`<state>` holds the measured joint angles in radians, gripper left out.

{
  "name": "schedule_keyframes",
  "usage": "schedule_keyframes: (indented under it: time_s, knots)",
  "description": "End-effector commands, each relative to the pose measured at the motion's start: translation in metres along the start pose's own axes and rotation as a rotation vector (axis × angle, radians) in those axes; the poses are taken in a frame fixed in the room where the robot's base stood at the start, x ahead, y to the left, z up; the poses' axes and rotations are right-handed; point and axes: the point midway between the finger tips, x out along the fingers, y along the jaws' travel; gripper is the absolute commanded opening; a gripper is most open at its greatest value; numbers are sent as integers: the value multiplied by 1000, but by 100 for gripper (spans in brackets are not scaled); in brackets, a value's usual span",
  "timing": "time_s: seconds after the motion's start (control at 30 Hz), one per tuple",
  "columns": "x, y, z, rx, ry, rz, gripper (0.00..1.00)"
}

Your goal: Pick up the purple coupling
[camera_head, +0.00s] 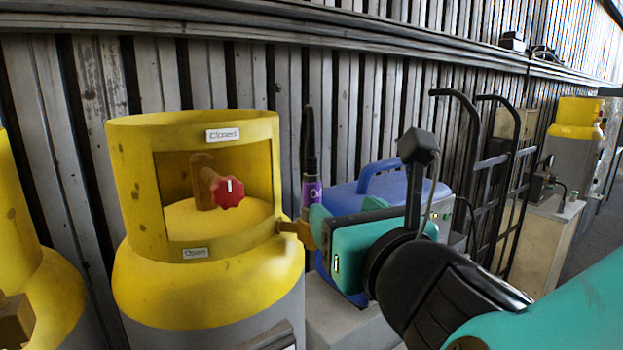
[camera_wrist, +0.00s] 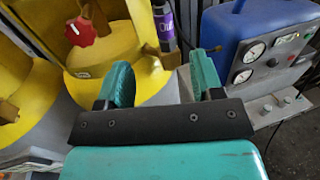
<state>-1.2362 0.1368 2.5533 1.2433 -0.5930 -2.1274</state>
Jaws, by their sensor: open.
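The purple coupling (camera_head: 312,192) is upright, with white lettering and a black hose rising from its top. It stands just right of the yellow cylinder collar in the head view. In the wrist view the coupling (camera_wrist: 165,24) is at the top, beyond the gap between my fingers. My gripper (camera_head: 316,222) is open, its teal fingers near the coupling's lower end. In the wrist view nothing is held between the fingers of my gripper (camera_wrist: 163,68). Whether a finger touches the coupling cannot be told; its lower end is partly hidden in the head view.
A yellow gas cylinder (camera_head: 205,280) with a red valve knob (camera_head: 227,192) stands left of my gripper. A brass fitting (camera_head: 297,231) juts from it near my fingers. A blue gauge box (camera_wrist: 252,45) stands close on the right. A black hand truck (camera_head: 510,190) is farther right.

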Motion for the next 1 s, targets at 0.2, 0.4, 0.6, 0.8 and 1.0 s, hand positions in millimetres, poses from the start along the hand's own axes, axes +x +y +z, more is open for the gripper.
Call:
schedule_keyframes:
  time_s: [0.2, 0.4, 0.6, 0.8, 1.0]
  knots:
    - [46, -2, 4, 3, 5, -7, 61]
    - [85, -2, 2, 4, 5, -5, 61]
    - [101, -2, -1, 5, 4, -2, 61]
    - [127, -4, -7, 5, 6, -4, 61]
    - [150, -4, -9, 5, 4, -2, 61]
